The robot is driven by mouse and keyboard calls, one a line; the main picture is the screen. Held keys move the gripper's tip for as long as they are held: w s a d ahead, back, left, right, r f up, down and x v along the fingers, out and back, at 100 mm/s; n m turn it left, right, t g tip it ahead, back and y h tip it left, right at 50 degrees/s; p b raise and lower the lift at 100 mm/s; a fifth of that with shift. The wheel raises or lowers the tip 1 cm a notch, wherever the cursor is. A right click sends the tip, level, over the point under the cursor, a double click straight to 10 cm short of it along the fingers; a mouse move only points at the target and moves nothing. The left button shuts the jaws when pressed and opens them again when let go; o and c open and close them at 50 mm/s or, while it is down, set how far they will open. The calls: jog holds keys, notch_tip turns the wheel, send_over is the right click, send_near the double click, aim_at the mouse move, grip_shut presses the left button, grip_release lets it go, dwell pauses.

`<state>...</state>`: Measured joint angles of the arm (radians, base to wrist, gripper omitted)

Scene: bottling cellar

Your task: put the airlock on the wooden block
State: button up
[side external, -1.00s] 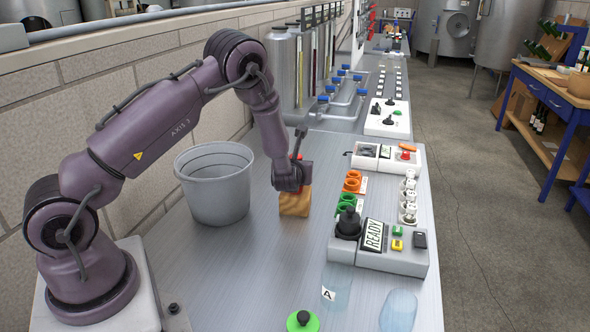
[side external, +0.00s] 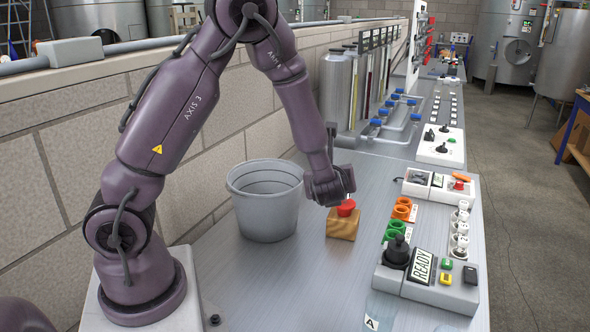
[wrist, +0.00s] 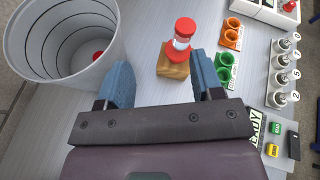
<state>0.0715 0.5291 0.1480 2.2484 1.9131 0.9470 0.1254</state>
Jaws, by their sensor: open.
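The airlock, with a red top, a clear middle and a red base, stands on the wooden block (wrist: 172,70); its red top (wrist: 185,25) and base show in the wrist view. In the side view its red part (side external: 346,208) sits on the block (side external: 341,228), and my gripper hides some of it. It looks upright. My gripper (side external: 335,190) is just above and beside the airlock in the side view. In the wrist view its blue fingers (wrist: 163,78) are spread apart with nothing between them, and the airlock is beyond their tips.
A grey bucket (side external: 266,205) stands left of the block, with a red item (wrist: 97,57) inside. To the right are orange rings (side external: 403,209), green rings (side external: 394,231) and a control panel (side external: 430,272) reading READY. Bare bench lies in front of the block.

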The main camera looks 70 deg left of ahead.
jog(key=s+d+r+n+g+h, duration=0.3)
jog(key=s+r+n+g, duration=0.1)
jog(key=s+r+n, duration=0.8)
jog(key=s+d+r+n+t+h, duration=0.1)
jog(key=s+d+n+h, duration=0.2)
jog(key=d, duration=0.3)
jog(key=s+d+r+n+t+h, duration=0.2)
jog(key=s+d+n+h, duration=0.1)
jog(key=d+n+h, duration=0.2)
jog(key=shift+s+d+n+t+h, duration=0.15)
jog(key=shift+d+n+t+h, duration=0.25)
jog(key=shift+d, duration=0.55)
